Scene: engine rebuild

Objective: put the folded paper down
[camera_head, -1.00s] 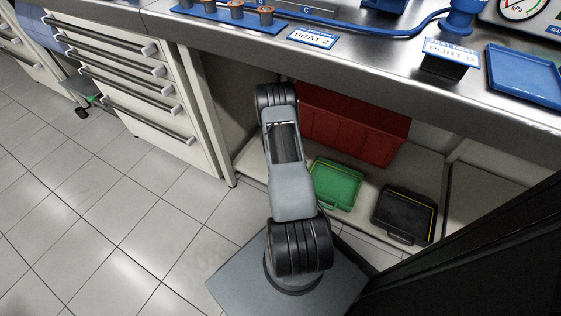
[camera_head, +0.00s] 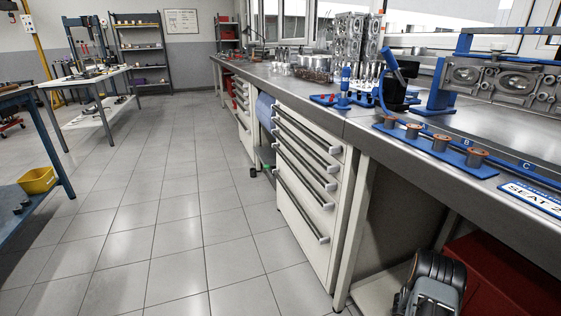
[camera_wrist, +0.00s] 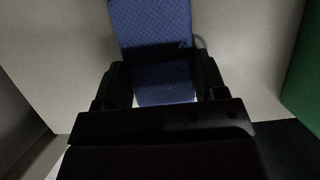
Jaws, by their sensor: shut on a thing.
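The folded paper (camera_wrist: 152,35) is blue with a fine pattern and shows in the upper middle of the wrist view. My gripper (camera_wrist: 160,82) is shut on its near end, with one black finger at each side. A little white shows below the blue, between the fingers. The paper's far end runs out of the top of the picture. I cannot tell whether it touches the pale surface (camera_wrist: 245,50) behind it. In the head view only part of my arm shows at the bottom right; the gripper and the paper are hidden there.
A green thing (camera_wrist: 302,85) stands at the right edge of the wrist view. In the head view, a red bin (camera_head: 490,285) sits under the steel bench (camera_head: 355,128), right of my arm. The drawer cabinet (camera_head: 305,190) stands left of it. The tiled floor (camera_head: 160,220) is clear.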

